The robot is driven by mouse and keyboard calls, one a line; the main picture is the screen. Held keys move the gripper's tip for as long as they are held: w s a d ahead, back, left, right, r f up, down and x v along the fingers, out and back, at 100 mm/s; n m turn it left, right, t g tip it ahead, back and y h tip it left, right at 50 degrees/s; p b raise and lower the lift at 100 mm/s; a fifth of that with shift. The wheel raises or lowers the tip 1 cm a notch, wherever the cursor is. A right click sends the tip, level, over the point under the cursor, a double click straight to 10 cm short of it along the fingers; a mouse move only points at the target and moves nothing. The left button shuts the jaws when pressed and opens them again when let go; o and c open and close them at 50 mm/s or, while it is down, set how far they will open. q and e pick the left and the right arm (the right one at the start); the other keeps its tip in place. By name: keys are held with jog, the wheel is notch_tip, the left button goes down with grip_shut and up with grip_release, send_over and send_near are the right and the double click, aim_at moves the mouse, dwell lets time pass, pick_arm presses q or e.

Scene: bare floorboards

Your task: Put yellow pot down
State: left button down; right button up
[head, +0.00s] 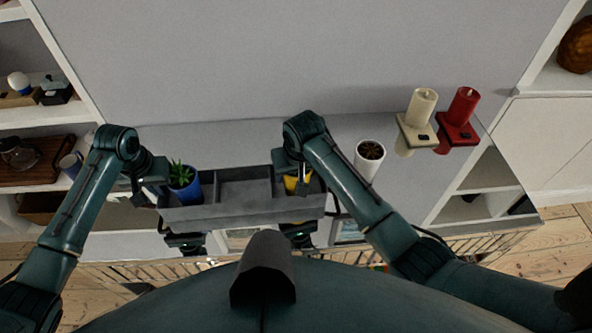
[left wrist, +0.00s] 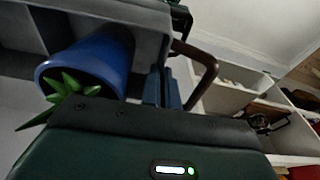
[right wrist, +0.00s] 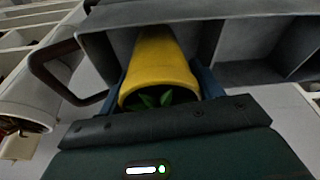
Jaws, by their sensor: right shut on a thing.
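The yellow pot (right wrist: 162,75), with a green plant in it, is between the blue fingers of my right gripper (right wrist: 160,88). It also shows in the head view (head: 291,185), partly hidden by my arm, at the right end compartment of a grey divided tray (head: 245,213). I cannot tell whether its base touches the tray floor. My left gripper (left wrist: 163,90) has its fingers close together with nothing visible between them. It is beside the blue pot (left wrist: 90,62) at the tray's left end.
The blue pot with a succulent sits in the left compartment; the middle one is empty. A white pot (head: 367,162) stands right of the tray. Shelves flank both sides.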

jog(key=o, duration=1.3)
jog(key=shift+f, duration=0.1)
jog(key=v, duration=1.2)
pick_arm(q)
jog(key=c, duration=2.1)
grip_release()
jog(key=o, duration=0.5)
